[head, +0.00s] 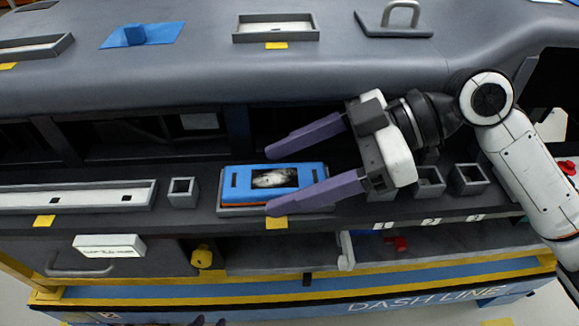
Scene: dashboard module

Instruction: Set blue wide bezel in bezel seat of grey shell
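A blue wide piece, which looks like the blue wide bezel (236,180), has a dark window with a pale patch. It lies in a shallow grey tray (228,211) on the front ledge, with an orange strip showing under its front edge. My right gripper (272,179) comes in from the right, its purple fingers wide open. One finger is on the far side of the blue piece, the other over its near edge; I cannot tell if they touch it. The large grey body (330,75) behind may be the grey shell; no seat is clearly identifiable.
A long grey tray (150,201) and a small square bin (182,190) stand left of the blue piece. Several small bins, including one at the right (470,179), line the ledge. A blue plate (142,34), a tray (275,40) and a handled lid (395,29) sit on top.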

